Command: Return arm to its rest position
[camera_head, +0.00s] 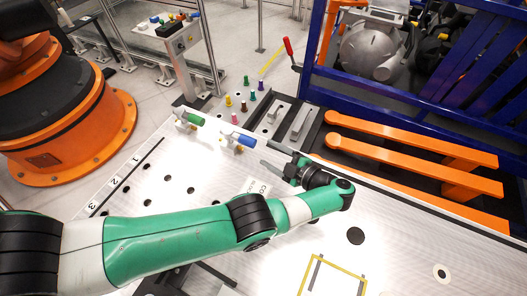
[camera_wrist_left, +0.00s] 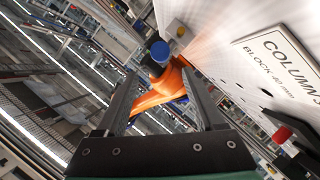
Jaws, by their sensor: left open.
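My left arm, green and white, reaches in from the left across the white perforated table (camera_head: 180,190) in the head view. Its gripper (camera_head: 267,153) is near the table's middle, pointing left, with its two fingers apart. In the left wrist view the two dark fingers (camera_wrist_left: 160,77) are spread and nothing is held between them. Beyond them is an orange shape (camera_wrist_left: 160,92) with a blue round part (camera_wrist_left: 160,51). My right gripper is in neither view.
Several coloured pegs stand behind. Orange forks (camera_head: 410,153) and a blue frame (camera_head: 420,105) lie right. A "COLUMN" label (camera_wrist_left: 285,60) shows in the wrist view.

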